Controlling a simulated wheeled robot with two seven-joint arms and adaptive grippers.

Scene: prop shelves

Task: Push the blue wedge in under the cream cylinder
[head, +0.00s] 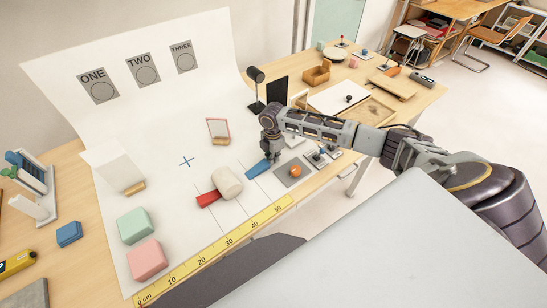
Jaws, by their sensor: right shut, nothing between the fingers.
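The cream cylinder (227,183) lies on its side on the white sheet near the middle of the head view. A red wedge (208,198) touches or nearly touches its left side. The blue wedge (258,169) lies to the right of the cylinder, with a gap of bare sheet between them. My right gripper (275,157) points down at the blue wedge's right end, shut with nothing held. Its fingertips are small here, and I cannot tell whether they touch the wedge. My left gripper is not in view.
A yellow ruler (215,252) runs along the sheet's front edge. A grey tile (285,178) with an orange ball (295,171) is right of the blue wedge. Green (134,225) and pink (147,259) blocks stand at left. A black lamp (256,90) stands behind.

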